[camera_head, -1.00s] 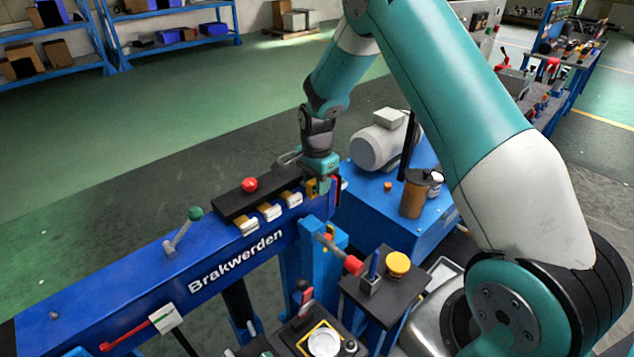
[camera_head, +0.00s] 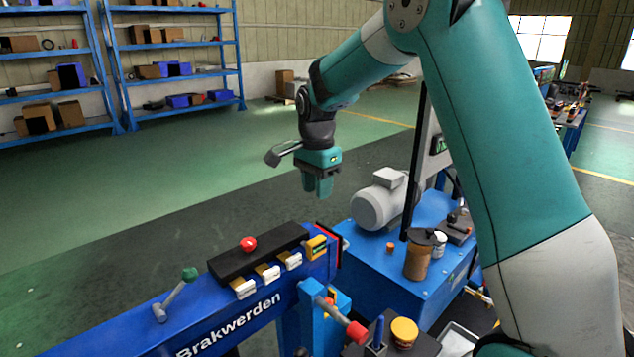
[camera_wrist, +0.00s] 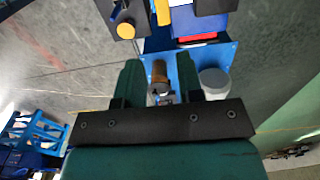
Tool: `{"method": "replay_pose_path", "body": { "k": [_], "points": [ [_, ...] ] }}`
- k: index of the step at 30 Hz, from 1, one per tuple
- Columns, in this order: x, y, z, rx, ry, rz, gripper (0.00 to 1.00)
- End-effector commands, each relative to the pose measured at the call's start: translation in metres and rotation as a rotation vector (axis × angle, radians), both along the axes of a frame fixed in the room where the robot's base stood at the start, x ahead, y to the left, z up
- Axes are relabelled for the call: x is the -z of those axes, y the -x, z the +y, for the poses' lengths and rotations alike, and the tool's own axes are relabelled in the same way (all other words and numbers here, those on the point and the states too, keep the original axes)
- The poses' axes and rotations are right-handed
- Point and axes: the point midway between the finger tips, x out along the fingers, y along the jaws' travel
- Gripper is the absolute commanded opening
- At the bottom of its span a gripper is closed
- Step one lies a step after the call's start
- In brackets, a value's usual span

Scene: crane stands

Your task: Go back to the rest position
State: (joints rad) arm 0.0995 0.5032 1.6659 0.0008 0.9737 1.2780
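My gripper (camera_head: 318,186) hangs in the air above the right end of the blue Brakwerden beam (camera_head: 205,318), fingers pointing down. In the wrist view my gripper (camera_wrist: 160,78) shows its two green fingers apart, with nothing held between them. Below it on the beam end sits a yellow block (camera_head: 316,247), beside a row of white-and-yellow blocks (camera_head: 268,273). My gripper is clear of all of them.
A red knob (camera_head: 249,244) tops a black plate on the beam, and a green-tipped lever (camera_head: 189,273) stands further left. A blue bench (camera_head: 395,285) carries a grey motor (camera_head: 377,207) and a brown container (camera_head: 419,258). Open floor lies behind the beam.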

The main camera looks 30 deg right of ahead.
Motion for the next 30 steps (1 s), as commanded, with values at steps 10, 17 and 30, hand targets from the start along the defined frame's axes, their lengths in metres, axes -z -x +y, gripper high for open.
{"method": "replay_pose_path", "body": {
  "k": [10, 17, 30],
  "points": [
    [-0.02, 0.0, 0.0, 0.0, 0.0, 0.001, 0.34],
    [-0.02, 0.0, 0.0, 0.0, 0.0, 0.001, 0.34],
    [-0.047, 0.066, 0.073, -0.547, -0.062, -0.061, 0.34]
  ]
}}
